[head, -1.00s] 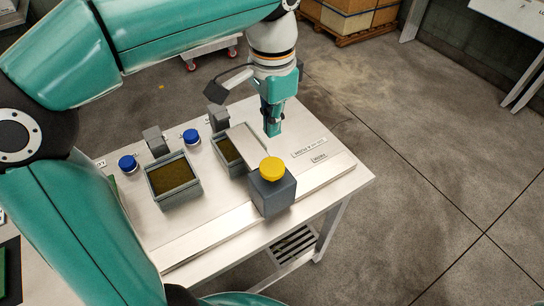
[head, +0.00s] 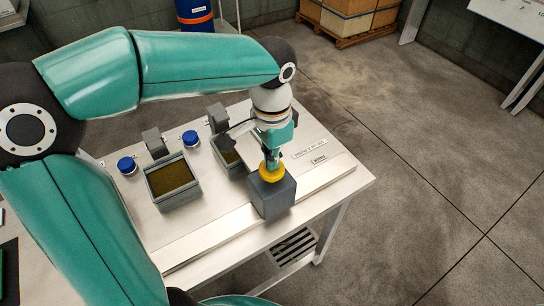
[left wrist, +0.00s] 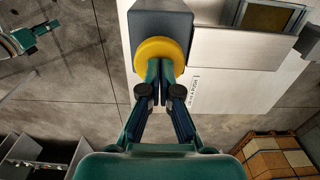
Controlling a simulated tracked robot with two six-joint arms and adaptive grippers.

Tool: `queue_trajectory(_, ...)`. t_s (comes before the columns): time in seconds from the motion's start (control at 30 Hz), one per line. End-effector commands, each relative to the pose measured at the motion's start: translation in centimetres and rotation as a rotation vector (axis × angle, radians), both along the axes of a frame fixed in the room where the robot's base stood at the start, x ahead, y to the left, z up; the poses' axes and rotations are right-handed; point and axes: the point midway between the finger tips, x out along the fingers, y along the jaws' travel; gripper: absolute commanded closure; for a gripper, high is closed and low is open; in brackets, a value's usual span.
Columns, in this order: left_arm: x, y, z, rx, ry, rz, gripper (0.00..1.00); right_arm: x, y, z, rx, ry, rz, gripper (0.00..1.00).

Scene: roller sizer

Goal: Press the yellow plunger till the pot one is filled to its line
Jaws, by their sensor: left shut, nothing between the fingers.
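The yellow plunger (head: 271,173) is a round cap on top of a dark grey block (head: 273,197) near the front edge of the white table. My left gripper (head: 272,160) is shut and empty, pointing down at the cap. In the left wrist view the fingertips (left wrist: 160,66) overlap the yellow plunger (left wrist: 150,50); whether they touch it I cannot tell. Two square grey pots with dark olive contents stand behind the block: one in full view (head: 172,180), the other (head: 226,150) partly hidden by my arm. Which is pot one, and its line, I cannot make out. My right gripper is not in view.
Two blue knobs (head: 126,165) (head: 190,138) and grey blocks (head: 155,142) stand behind the pots. Printed labels (head: 310,148) lie right of the plunger. Boxes on a pallet (head: 350,18) stand far back; the floor on the right is clear.

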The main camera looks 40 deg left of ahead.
Motion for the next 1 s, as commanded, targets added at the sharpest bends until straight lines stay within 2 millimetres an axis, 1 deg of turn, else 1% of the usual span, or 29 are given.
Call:
queue_trajectory(0.07,0.0,0.0,-0.6,0.0,0.001,0.0,1.0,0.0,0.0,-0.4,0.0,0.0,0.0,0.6)
queue_trajectory(0.2,0.0,0.0,-2.5,0.0,0.001,0.0,1.0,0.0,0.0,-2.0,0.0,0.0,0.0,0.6)
queue_trajectory(0.27,0.0,0.0,-3.1,0.0,0.001,0.0,1.0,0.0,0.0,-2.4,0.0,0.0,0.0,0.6)
queue_trajectory(0.63,-0.1,-0.1,-3.2,0.0,0.009,-0.002,1.0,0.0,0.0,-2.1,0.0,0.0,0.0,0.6)
queue_trajectory(0.73,-0.2,-0.1,-2.9,0.001,0.009,-0.002,1.0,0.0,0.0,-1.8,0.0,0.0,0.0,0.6)
queue_trajectory(0.83,-0.1,-0.1,-2.0,0.0,0.009,-0.003,1.0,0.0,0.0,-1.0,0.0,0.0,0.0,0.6)
queue_trajectory(1.0,0.0,-0.2,0.8,0.0,-0.001,-0.002,1.0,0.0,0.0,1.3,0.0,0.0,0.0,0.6)
